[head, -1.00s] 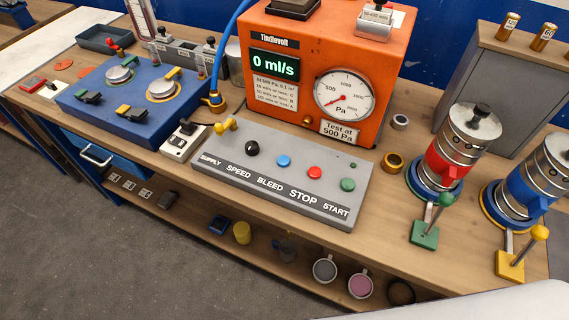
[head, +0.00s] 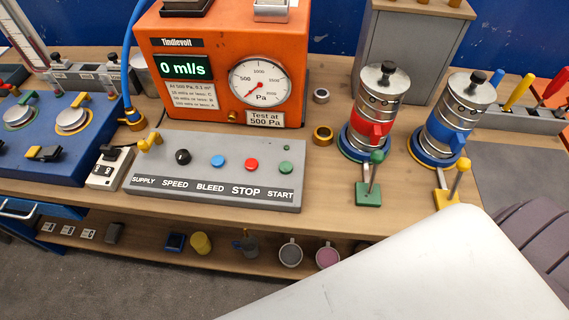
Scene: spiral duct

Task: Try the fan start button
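The grey control panel (head: 215,190) lies on the wooden bench, in front of the orange Tindlevolt unit (head: 220,60). Its green START button (head: 285,168) is at the right end, above the word START. To its left are the red STOP button (head: 251,164), the blue BLEED button (head: 218,161), the black SPEED knob (head: 182,157) and the yellow SUPPLY lever (head: 150,141). A small dark green spot (head: 286,148) sits above START. The unit's display (head: 184,67) reads 0 ml/s. Neither gripper is in view.
A red-banded canister (head: 375,115) and a blue-banded canister (head: 456,120) stand right of the panel, with a green-based lever (head: 369,190) in front. A blue valve box (head: 45,150) is at left. A large pale surface fills the bottom right. Mugs sit on the lower shelf.

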